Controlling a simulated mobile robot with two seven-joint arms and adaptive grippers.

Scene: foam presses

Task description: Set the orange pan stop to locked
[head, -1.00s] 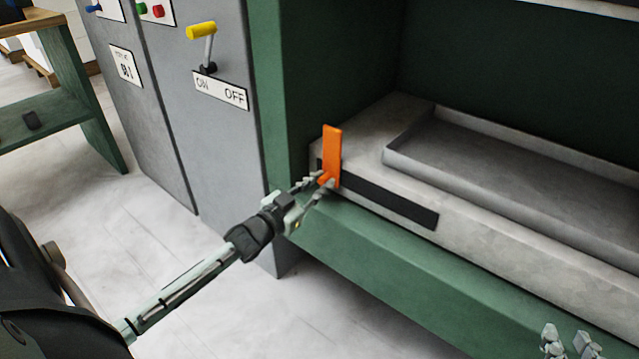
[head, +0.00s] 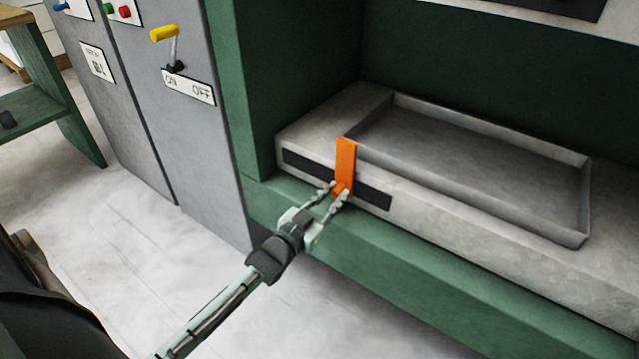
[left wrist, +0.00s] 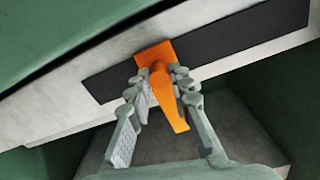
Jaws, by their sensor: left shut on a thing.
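The orange pan stop (head: 346,160) stands upright at the black slot (head: 305,163) on the front of the grey press bed. It sits a little right of the slot's middle, with bare slot on both sides. My left gripper (head: 338,191) is shut on the stop's lower part. In the left wrist view the orange handle (left wrist: 163,90) lies between the two fingers, and the stop's plate lies over the slot (left wrist: 225,42). No lock marking is legible near the slot. My right gripper is out of view.
A shallow grey pan (head: 470,160) lies on the bed behind the stop. The green press frame (head: 237,100) rises to the left. A grey cabinet with a yellow-handled lever (head: 164,34) and an ON/OFF plate (head: 188,86) stands farther left.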

